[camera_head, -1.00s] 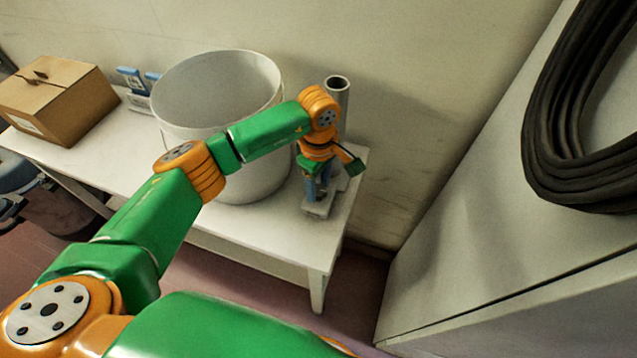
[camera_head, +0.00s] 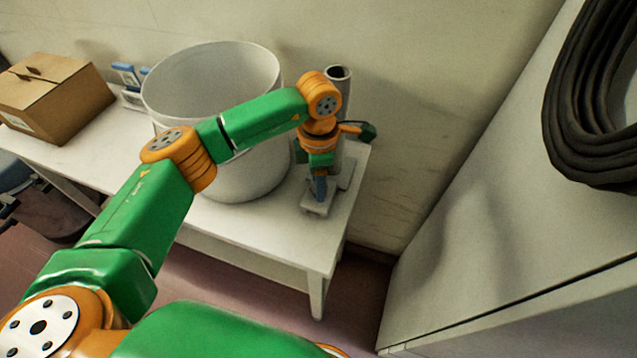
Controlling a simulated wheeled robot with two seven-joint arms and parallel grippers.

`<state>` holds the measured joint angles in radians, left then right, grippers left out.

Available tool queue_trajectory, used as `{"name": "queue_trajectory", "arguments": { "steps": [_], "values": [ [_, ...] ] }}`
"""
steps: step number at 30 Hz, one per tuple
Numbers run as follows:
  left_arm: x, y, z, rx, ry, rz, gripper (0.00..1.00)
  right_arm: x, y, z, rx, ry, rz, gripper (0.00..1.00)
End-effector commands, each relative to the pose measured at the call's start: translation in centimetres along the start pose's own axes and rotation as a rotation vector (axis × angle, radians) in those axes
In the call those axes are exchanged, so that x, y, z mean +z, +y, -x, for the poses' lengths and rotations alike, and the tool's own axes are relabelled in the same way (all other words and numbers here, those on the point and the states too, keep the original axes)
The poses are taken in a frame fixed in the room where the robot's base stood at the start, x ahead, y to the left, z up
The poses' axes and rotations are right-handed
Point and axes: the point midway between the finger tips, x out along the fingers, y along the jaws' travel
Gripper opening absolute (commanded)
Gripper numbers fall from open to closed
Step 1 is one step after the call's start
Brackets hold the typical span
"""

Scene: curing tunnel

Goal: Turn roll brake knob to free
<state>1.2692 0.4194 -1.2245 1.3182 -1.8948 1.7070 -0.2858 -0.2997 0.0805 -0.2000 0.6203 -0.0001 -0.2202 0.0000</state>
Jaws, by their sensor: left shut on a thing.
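A grey stand with an upright hollow tube (camera_head: 338,78) and a flat base (camera_head: 313,208) stands near the right end of the white table. My left gripper (camera_head: 320,188) points down just above the front of this base, in front of the tube. It is shut on a small part there, which I take to be the roll brake knob; the fingers and wrist hide it, so its setting cannot be read. My right gripper is not in view.
A large white bucket (camera_head: 262,168) stands close left of the gripper, under my left forearm. A cardboard box (camera_head: 60,105) sits at the far left of the white table (camera_head: 255,243). A grey cabinet (camera_head: 490,230) with a coiled black hose (camera_head: 570,130) is on the right.

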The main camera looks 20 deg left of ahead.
Motion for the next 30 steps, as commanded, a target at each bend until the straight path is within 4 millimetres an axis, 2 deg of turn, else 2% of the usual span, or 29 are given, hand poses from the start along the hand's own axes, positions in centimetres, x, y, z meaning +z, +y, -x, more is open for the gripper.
{"name": "queue_trajectory", "arguments": {
  "steps": [15,30],
  "values": [
    [0.0,0.0,-0.2,0.000,0.000,0.442,0.00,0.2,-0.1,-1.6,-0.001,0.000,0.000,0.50],
    [0.0,-0.1,-0.1,-0.002,0.001,0.636,0.00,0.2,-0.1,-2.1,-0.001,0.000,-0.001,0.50]
  ]
}}
